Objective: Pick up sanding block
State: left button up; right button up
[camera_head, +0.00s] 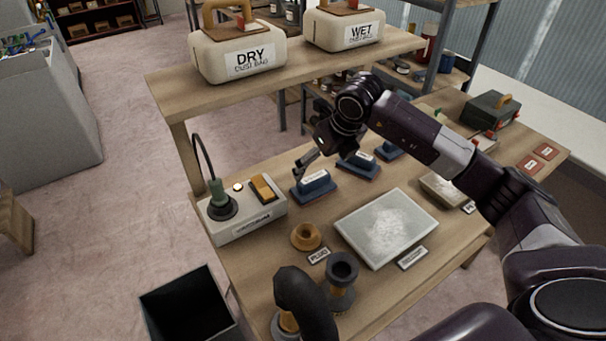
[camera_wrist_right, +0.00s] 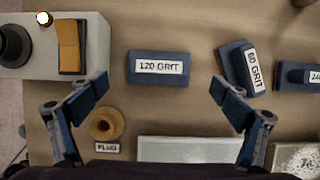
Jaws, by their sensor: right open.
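Blue sanding blocks with white labels lie in a row on the wooden bench. The block labelled "120 GRIT" (camera_head: 313,186) is nearest the switch box; it also shows in the right wrist view (camera_wrist_right: 158,67). The "80 GRIT" block (camera_head: 358,164) sits to its right, turned at an angle in the wrist view (camera_wrist_right: 239,66). A third block (camera_head: 388,149), its label cut off in the wrist view (camera_wrist_right: 302,76), lies further right. My right gripper (camera_wrist_right: 160,86) is open and empty above the bench, its fingers on either side of the 120 grit block in that view. My left gripper is not seen.
A switch box (camera_head: 245,222) with a yellow rocker stands left of the blocks. A grey slab (camera_head: 386,228) and an orange ring (camera_head: 305,237) lie in front. A raised shelf (camera_head: 300,68) carries DRY and WET containers. A dark bin (camera_head: 188,307) stands beside the bench.

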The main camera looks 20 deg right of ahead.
aim_at(314, 177)
jog(key=shift+w+a+f, duration=0.1)
jog(key=shift+f, duration=0.65)
jog(key=shift+w+f+p, duration=0.1)
jog(key=shift+f+p, duration=0.25)
jog(key=shift+p, duration=0.15)
jog(key=p+x, duration=0.1)
jog(key=x, duration=0.3)
jog(key=shift+w+f+p, duration=0.2)
jog(key=shift+w+p, duration=0.1)
jog(key=shift+p, duration=0.1)
jog(key=shift+w+f, duration=0.1)
jog(key=shift+f, duration=0.15)
jog(key=c, duration=0.6)
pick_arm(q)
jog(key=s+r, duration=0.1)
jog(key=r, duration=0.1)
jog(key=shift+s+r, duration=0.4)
pick_arm(e)
jog(key=shift+r, duration=0.1)
jog(key=c, duration=0.8)
